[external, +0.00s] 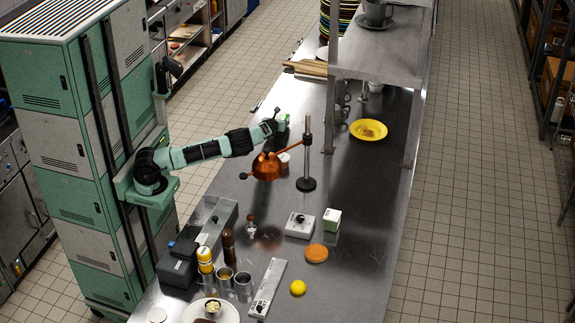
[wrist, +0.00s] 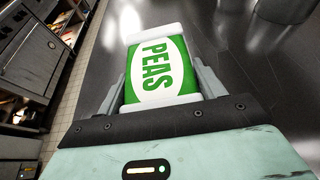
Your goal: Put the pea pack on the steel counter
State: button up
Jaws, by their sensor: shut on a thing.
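The pea pack (wrist: 157,68) is a green and white pack with the word PEAS on it. It fills the space between the fingers of my gripper (wrist: 162,82) in the wrist view. In the external view my gripper (external: 274,128) is over the far left part of the steel counter (external: 365,220), and the green of the pack (external: 282,121) shows at its tip. The dark counter top (wrist: 225,55) lies beyond the pack in the wrist view. I cannot tell whether the pack touches the counter.
A copper pot (external: 266,167) and a stand with a post (external: 307,165) are close to my gripper. A yellow plate (external: 368,130) sits to the right, near a raised shelf (external: 385,50). Wooden boards (external: 308,68) lie behind. The counter's right front is mostly clear.

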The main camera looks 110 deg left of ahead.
jog(key=shift+f, duration=0.9)
jog(key=shift+f, duration=0.15)
jog(key=o, duration=1.2)
jog(key=shift+d+r, duration=0.15)
jog(key=shift+r, duration=0.05)
jog(key=b+v, duration=0.1)
jog(key=v, duration=1)
jog(key=shift+d+r, duration=0.2)
jog(key=shift+d, duration=0.15)
